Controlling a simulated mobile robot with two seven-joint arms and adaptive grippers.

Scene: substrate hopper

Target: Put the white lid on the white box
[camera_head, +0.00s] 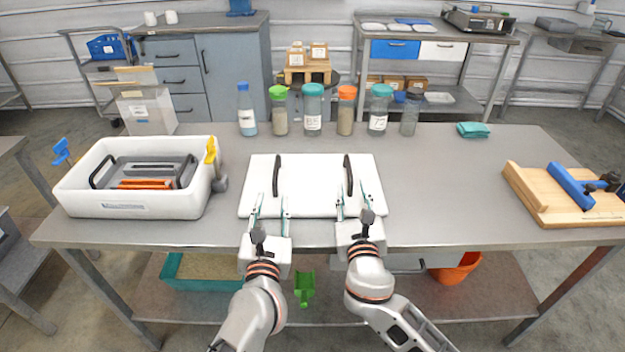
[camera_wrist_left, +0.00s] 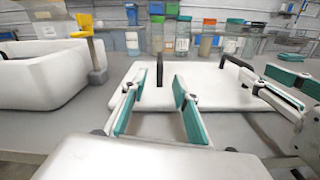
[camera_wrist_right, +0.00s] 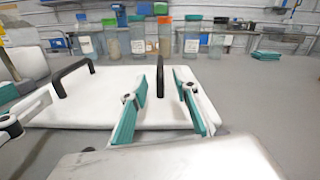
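The white lid (camera_head: 312,187) lies flat on the grey table in front of me, with a left black handle (camera_head: 277,175) and a right black handle (camera_head: 348,175). The white box (camera_head: 130,205) stands open on the table to the left of the lid, with a dark tray and an orange item inside. My left gripper (camera_head: 270,208) is open over the near left part of the lid, its fingers short of the left handle. My right gripper (camera_head: 354,206) is open over the near right part, short of the right handle. Both grippers are empty.
Several bottles and jars (camera_head: 313,106) line the back edge. A wooden board with a blue tool (camera_head: 568,190) is far right. Table right of the lid is clear.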

